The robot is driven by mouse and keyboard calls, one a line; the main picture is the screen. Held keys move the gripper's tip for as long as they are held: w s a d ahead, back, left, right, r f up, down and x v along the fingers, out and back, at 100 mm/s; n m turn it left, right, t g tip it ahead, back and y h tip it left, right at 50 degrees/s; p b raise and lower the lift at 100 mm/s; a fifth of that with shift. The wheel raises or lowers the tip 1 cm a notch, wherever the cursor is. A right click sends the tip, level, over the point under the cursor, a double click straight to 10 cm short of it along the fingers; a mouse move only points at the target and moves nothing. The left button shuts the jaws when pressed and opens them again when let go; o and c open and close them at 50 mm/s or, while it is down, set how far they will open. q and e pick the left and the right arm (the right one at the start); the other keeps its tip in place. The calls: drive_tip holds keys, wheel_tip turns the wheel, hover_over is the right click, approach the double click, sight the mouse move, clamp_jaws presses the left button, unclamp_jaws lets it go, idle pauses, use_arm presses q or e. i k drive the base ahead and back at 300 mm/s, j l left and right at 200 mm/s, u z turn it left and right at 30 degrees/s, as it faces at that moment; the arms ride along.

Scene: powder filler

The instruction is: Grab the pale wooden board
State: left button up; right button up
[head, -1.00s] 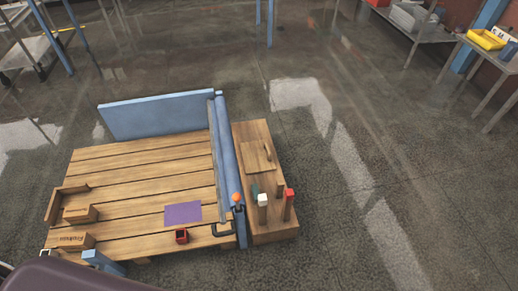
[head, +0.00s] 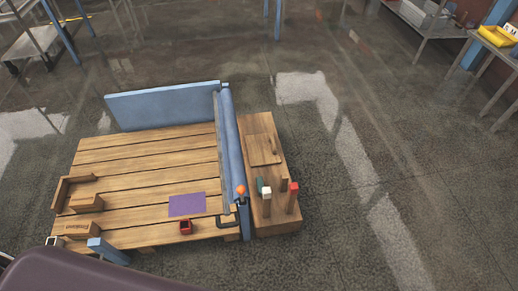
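A flat, pale wooden board (head: 262,150) lies on top of the long wooden box (head: 258,124) at the right side of the work table. It looks like a thin square panel, slightly lighter than the box top. Nothing covers it. Neither of my grippers shows in the head view.
The plank table (head: 140,165) has blue rails and a purple sheet (head: 187,204), a red cup (head: 186,228) and small wooden boxes (head: 87,203). White-topped (head: 266,193) and red-topped (head: 293,197) posts stand near the board. Open floor (head: 350,110) lies to the right.

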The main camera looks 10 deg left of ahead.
sight(262, 150)
drive_tip(key=i+l+u, duration=0.2)
drive_tip(key=u, duration=0.25)
drive_tip(key=i+l+u, duration=0.2)
drive_tip(key=l+u, duration=0.3)
drive_tip(key=j, duration=0.1)
